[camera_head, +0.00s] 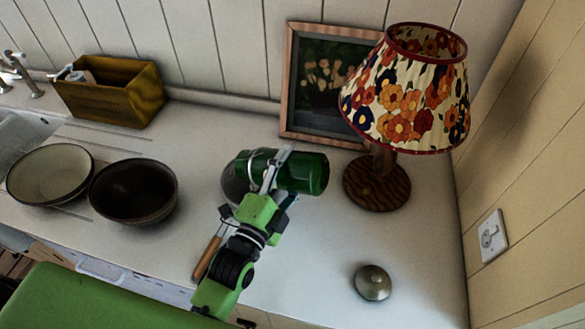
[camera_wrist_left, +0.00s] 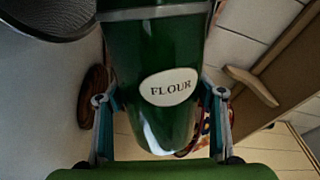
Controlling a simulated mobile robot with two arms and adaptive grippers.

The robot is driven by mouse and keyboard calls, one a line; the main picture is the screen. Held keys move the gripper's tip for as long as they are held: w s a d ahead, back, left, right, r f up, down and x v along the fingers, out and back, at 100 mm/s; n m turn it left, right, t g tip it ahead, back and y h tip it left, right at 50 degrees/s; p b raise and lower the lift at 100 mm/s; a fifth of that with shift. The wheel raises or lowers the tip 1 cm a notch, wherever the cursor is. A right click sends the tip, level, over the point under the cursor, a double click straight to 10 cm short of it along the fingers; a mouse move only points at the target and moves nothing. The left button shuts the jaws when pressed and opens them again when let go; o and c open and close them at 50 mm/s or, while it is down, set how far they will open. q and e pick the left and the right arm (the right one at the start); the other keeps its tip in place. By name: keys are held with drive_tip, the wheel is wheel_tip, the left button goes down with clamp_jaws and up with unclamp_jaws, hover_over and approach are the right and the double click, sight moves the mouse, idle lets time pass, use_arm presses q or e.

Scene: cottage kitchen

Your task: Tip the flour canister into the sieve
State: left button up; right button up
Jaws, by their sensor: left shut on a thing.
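The dark green flour canister (camera_head: 308,173) lies on its side in the air in the head view, its metal-rimmed end to the left. My left gripper (camera_head: 272,178) is shut around it. In the left wrist view the canister (camera_wrist_left: 150,62) shows its white FLOUR label between the fingers of my left gripper (camera_wrist_left: 161,105). The sieve (camera_head: 234,183) shows as a grey rounded mesh at the canister's left end, partly hidden, with a wooden handle (camera_head: 207,258) below. Part of its mesh bowl (camera_wrist_left: 50,15) shows at the wrist view's upper left. The canister's inside and any flour are hidden. My right gripper is out of view.
A lamp (camera_head: 376,183) with a floral shade and a framed picture (camera_head: 297,125) stand behind. A round metal lid (camera_head: 373,282) lies front right. A dark bowl (camera_head: 134,190), a cream bowl (camera_head: 50,174) and a wooden box (camera_head: 115,92) are left. The right front counter is otherwise clear.

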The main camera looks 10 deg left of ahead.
sight(288, 160)
use_arm(q)
drive_tip(key=shift+w+a+r+n+p, duration=0.1)
drive_tip(key=shift+a+r+n+p, duration=0.35)
drive_tip(key=shift+r+n+p, duration=0.35)
drive_tip(key=shift+r, duration=0.1)
idle(1.5)
drive_tip(key=shift+r+m+p, duration=0.45)
drive_tip(key=shift+m+p, duration=0.35)
drive_tip(key=shift+m, duration=0.4)
drive_tip(key=m, duration=0.2)
drive_tip(key=shift+r+m+p, duration=0.15)
drive_tip(key=shift+m+p, duration=0.15)
drive_tip(key=shift+p, duration=0.1)
